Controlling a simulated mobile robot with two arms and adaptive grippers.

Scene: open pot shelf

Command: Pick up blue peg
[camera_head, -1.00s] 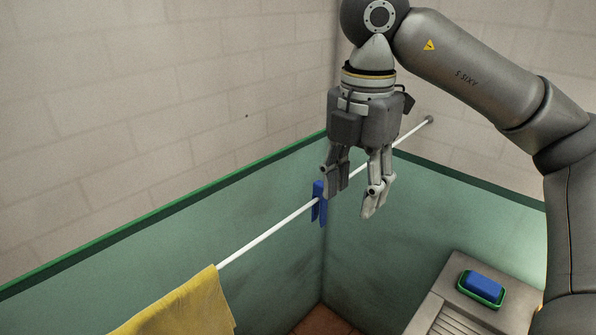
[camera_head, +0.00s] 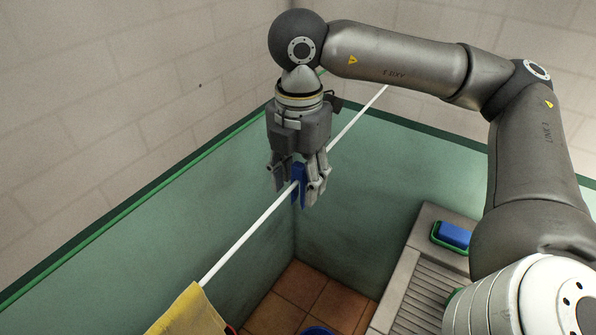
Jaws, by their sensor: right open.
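The blue peg (camera_head: 298,184) is clipped on a thin white rail (camera_head: 245,238) that slants across the corner of the place. My right gripper (camera_head: 294,194) points down over the rail. Its fingers are open, one to the left and others to the right of the peg in the picture. The fingers partly hide the peg. I cannot tell whether they touch it. My left gripper is not in view.
A yellow cloth (camera_head: 187,314) hangs on the near part of the rail. A blue block (camera_head: 454,235) sits in a green dish (camera_head: 437,240) on a ledge (camera_head: 408,265) at the right. Green walls (camera_head: 365,190) meet behind the rail. Part of a blue round object (camera_head: 317,331) shows on the tiled floor.

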